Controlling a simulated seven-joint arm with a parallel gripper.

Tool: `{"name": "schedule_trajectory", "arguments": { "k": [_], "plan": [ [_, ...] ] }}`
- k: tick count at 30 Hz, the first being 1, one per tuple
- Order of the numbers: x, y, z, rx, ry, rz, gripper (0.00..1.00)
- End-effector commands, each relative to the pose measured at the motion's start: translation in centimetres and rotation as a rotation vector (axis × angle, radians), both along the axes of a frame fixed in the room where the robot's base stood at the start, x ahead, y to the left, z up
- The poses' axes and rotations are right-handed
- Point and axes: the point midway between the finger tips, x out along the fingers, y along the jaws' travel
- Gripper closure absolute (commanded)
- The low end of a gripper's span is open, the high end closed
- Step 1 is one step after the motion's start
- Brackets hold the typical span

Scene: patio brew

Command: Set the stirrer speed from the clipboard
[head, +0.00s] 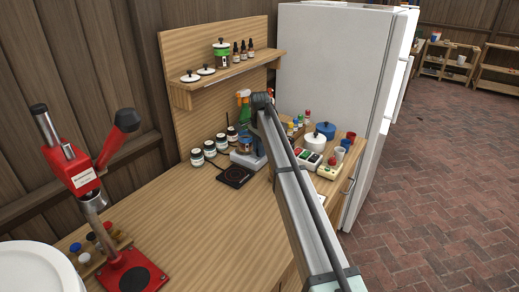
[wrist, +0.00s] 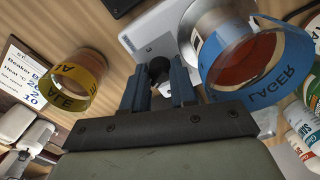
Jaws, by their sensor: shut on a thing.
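The stirrer (wrist: 150,35) is a pale grey plate device in the wrist view; it also shows in the head view (head: 241,160). A beaker with a blue LAGER band (wrist: 262,70) stands on it. My gripper (wrist: 158,80) has its two blue fingers on either side of a small black knob (wrist: 158,67) at the stirrer's front, shut on it. The clipboard (wrist: 22,72) is at the left edge of the wrist view; "Beaker B", "Heat" and some numbers show, partly cut off. In the head view my arm hides the fingers and knob.
A beaker with a yellow ALE band (wrist: 75,84) stands left of my gripper. Labelled white bottles (wrist: 300,130) are close on the right. A black hot plate (head: 235,175) lies before the stirrer. A red capper (head: 95,200) stands at left. The middle bench is clear.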

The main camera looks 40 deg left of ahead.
Motion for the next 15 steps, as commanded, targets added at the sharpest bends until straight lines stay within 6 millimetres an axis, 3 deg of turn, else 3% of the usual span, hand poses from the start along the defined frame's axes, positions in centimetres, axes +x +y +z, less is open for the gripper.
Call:
{"name": "schedule_trajectory", "arguments": {
  "k": [15],
  "plan": [
    [0.03, 0.03, 0.04, 0.001, 0.0, -0.335, 1.0]
  ]
}}
